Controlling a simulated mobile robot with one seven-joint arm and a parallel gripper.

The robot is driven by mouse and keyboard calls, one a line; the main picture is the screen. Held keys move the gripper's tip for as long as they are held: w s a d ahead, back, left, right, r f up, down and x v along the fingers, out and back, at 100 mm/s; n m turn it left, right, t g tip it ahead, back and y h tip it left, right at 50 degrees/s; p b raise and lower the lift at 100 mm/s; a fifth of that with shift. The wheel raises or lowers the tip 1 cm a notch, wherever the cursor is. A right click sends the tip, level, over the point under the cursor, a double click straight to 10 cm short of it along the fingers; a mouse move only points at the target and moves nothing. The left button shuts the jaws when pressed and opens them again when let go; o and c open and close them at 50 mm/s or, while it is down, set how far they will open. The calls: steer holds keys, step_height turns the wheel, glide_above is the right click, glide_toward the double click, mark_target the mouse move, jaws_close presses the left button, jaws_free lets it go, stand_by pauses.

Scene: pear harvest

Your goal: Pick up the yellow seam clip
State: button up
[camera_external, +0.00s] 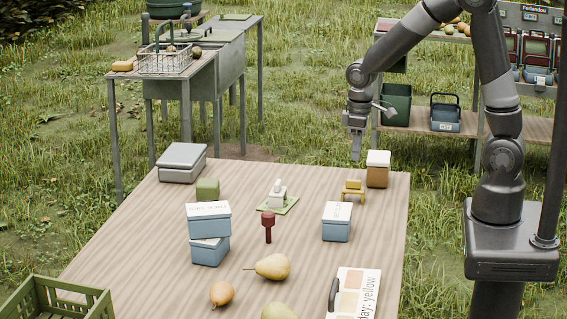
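A small yellow object (352,190), which looks like the yellow seam clip, stands on the wooden table (170,245) near its right back edge. It seems to have a block-like top and short legs. My gripper (356,158) points down above and slightly behind the clip, apart from it. The fingers overlap from this side, so I cannot tell whether they are open or shut. No object shows between them.
A brown box with a white lid (378,170) stands close right of the clip. A blue box (337,222) is in front of it. A white item on a green base (278,198) is to the left. Pears (273,267) and a sign board (352,295) lie nearer the front.

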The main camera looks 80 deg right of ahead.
mark_target(354, 180)
steer(key=shift+w+d+f, duration=0.15)
steer(key=shift+d+f, duration=0.1)
steer(key=shift+f, duration=0.3)
steer(key=shift+w+d+f, duration=0.15)
steer(key=shift+d+f, duration=0.05)
steer(key=shift+f, duration=0.35)
step_height(354, 180, down, 11)
steer(key=shift+d, duration=0.15)
steer(key=c, duration=0.6)
steer(key=shift+o, duration=0.2)
steer(key=shift+r, duration=0.1)
